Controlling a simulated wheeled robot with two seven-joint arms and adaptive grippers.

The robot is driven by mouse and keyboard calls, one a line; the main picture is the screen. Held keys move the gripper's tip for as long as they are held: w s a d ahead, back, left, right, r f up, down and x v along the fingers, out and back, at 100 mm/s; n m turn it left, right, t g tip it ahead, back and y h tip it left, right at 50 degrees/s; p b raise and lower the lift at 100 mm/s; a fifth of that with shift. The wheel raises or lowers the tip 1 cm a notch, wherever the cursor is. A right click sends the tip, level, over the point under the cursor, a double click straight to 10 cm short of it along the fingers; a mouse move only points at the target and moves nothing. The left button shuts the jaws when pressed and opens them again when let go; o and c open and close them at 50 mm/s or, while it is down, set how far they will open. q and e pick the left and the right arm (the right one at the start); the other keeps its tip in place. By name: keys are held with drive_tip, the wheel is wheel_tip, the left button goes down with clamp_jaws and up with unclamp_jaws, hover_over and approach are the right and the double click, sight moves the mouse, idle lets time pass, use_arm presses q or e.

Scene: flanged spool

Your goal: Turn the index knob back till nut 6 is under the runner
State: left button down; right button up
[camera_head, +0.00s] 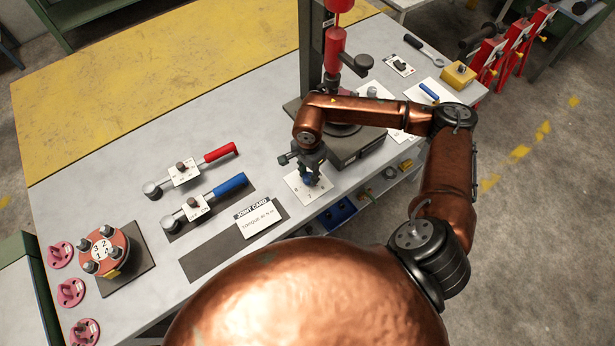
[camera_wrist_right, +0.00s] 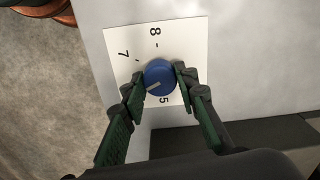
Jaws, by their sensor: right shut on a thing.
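My right gripper (camera_head: 309,172) is shut on the blue index knob (camera_head: 307,180) at the front edge of the bench. In the right wrist view the knob (camera_wrist_right: 160,72) sits between the fingertips (camera_wrist_right: 159,80), on a white dial card (camera_wrist_right: 185,40). The numbers 5, 7 and 8 show on the card; 6 is not visible, and the left finger covers part of the card. The knob's pale mark points to the lower left, between 7 and 5. The red runner (camera_head: 334,48) hangs on its column. My right arm hides most of the spool and its nuts. My left gripper is not in view.
A red-handled wrench (camera_head: 219,152), a blue-handled wrench (camera_head: 229,184) and a joint card (camera_head: 262,220) lie left of the dial card. A numbered red flange (camera_head: 104,248) stands at the far left. A black base (camera_head: 355,150) stands close behind the gripper.

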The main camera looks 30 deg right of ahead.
sight(308, 177)
drive_tip(key=shift+n+b, duration=0.45)
drive_tip(key=shift+n, duration=0.15)
drive_tip(key=shift+c, duration=0.2)
drive_tip(key=o, duration=1.2)
drive_tip(key=shift+c, duration=0.2)
drive_tip(key=shift+r, duration=0.1)
wheel_tip(308, 177, up, 12)
